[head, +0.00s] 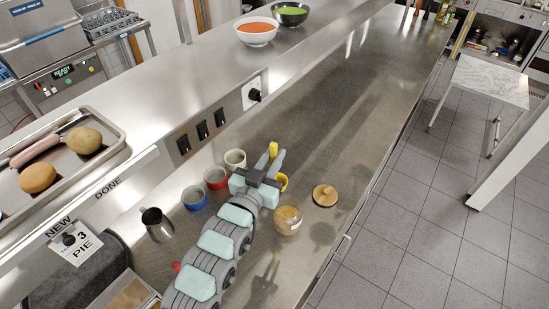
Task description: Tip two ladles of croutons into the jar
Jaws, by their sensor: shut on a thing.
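My gripper (274,170) is over the counter, seen from above, with its jaws closed on a yellow ladle (273,150). A yellow part sticks up beyond the jaws, and a rounded yellow part shows below them at the right. My arm and gripper hide the rest, and I cannot see whether the ladle holds anything. The jar (288,221) stands in front and right of my gripper; it looks clear, with something tan inside. A bin (128,297) with tan pieces, possibly the croutons, is cut off at the bottom edge.
A round wooden lid (325,195) lies right of the jar. Blue (195,197), red (216,178) and cream (235,159) cups and a metal pitcher (157,225) stand left of my arm. A raised shelf (175,70) runs behind. The counter is clear toward the upper right.

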